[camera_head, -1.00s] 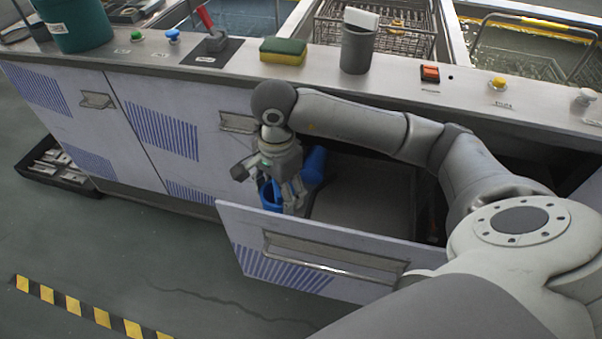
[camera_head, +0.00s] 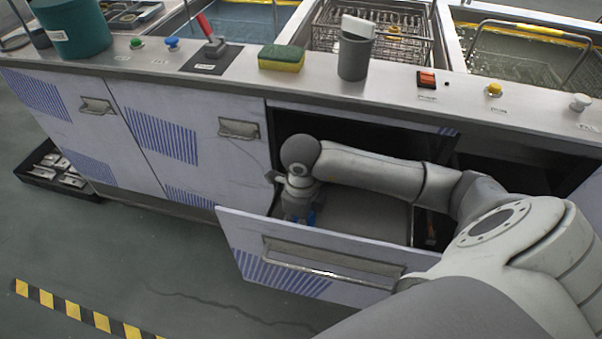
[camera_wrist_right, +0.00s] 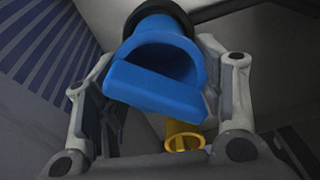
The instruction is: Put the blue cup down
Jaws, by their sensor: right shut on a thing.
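The blue cup (camera_wrist_right: 155,75) fills the middle of the right wrist view, between the two fingers of my right gripper (camera_wrist_right: 160,112). It has a dark band at its far end, and a blue loop faces the camera. In the head view my right gripper (camera_head: 299,208) points down into the left part of the open drawer (camera_head: 300,228). The gripper is shut on the cup. Whether the cup touches the drawer floor is hidden. My left gripper is not in view.
A yellow round thing (camera_wrist_right: 184,137) lies beyond the cup in the wrist view. The drawer floor to the right of the gripper looks clear. The counter above holds a sponge (camera_head: 282,58) and a grey cup (camera_head: 354,55). A black tray (camera_head: 58,170) lies on the floor.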

